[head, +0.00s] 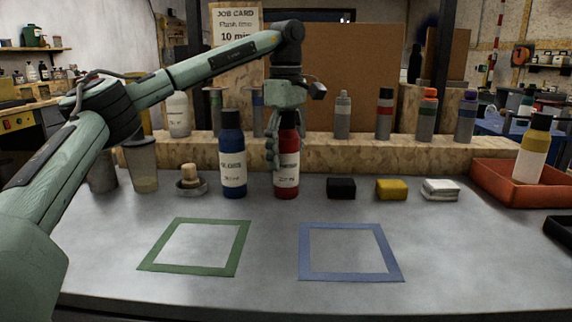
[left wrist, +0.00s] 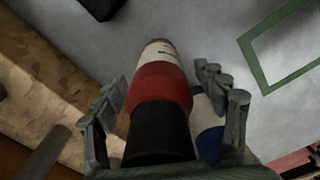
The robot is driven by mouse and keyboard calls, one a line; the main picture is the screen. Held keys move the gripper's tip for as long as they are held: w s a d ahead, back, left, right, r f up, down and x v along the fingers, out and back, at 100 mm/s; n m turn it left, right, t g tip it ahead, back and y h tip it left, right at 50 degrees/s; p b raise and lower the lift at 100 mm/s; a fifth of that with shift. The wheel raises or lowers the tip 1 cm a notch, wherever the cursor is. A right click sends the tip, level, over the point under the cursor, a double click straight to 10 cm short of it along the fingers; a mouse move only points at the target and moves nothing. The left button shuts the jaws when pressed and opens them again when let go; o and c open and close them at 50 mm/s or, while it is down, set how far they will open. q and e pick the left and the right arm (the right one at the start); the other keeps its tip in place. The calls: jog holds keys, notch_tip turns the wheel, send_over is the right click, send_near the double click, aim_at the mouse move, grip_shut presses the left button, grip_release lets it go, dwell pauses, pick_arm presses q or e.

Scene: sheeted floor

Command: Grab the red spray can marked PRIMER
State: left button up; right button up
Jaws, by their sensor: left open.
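The red spray can (head: 286,178) with a black cap and a white label stands upright on the grey table, right of a blue spray can (head: 232,165). Its label print is too small to read surely. My left gripper (head: 287,150) is at the red can from above, its fingers around the upper part. In the left wrist view the red can (left wrist: 160,85) lies between the open fingers (left wrist: 165,100), with a gap visible on the left side. The blue can (left wrist: 207,125) shows just behind the right finger. My right gripper is not in view.
Black (head: 341,188), yellow (head: 391,189) and white (head: 440,190) blocks lie to the right. A red tray (head: 490,185) holds a yellow bottle (head: 533,150). A green square outline (head: 160,245) and a blue one (head: 388,250) mark clear table in front. A wooden ledge (head: 350,152) runs behind.

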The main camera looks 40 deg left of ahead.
pick_arm(q)
jog(key=c, duration=1.4)
jog(key=shift+r, duration=0.1)
jog(key=shift+c, duration=0.2)
